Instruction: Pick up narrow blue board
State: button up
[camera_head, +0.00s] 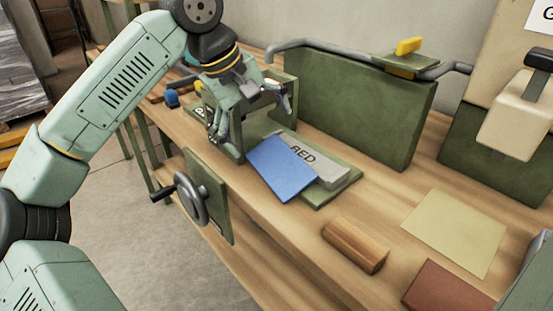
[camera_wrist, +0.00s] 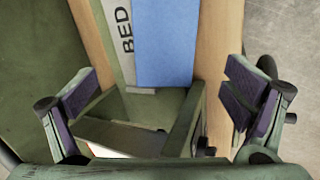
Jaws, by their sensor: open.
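The narrow blue board (camera_head: 281,168) lies slightly tilted on a grey block lettered "BED" on the workbench, with one end toward the bench's front edge. The blue board (camera_wrist: 166,40) also shows in the wrist view, at the top middle, beside the "BED" block (camera_wrist: 121,40). My gripper (camera_head: 250,116) is open, above and to the left of the board in the head view. In the wrist view my gripper (camera_wrist: 162,96) has its purple-padded fingers wide apart. No board is between them, and the blue board is beyond the fingertips.
A green upright frame (camera_head: 235,140) stands just under my gripper, close to both fingers. A tall green panel (camera_head: 350,115) with a grey pipe rises behind. A wooden block (camera_head: 355,244), a tan sheet (camera_head: 455,231) and a reddish board (camera_head: 447,290) lie to the right. A handwheel (camera_head: 190,198) sticks out in front.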

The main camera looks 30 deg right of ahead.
aim_at(276, 161)
jog(key=x, duration=0.2)
jog(key=shift+d+f, duration=0.15)
jog(key=shift+f, duration=0.2)
jog(key=x, duration=0.2)
jog(key=p+x, duration=0.2)
jog(key=x, duration=0.1)
jog(key=shift+s+f, duration=0.35)
jog(key=shift+f, duration=0.1)
jog(key=shift+c, duration=0.2)
jog(key=c, duration=1.3)
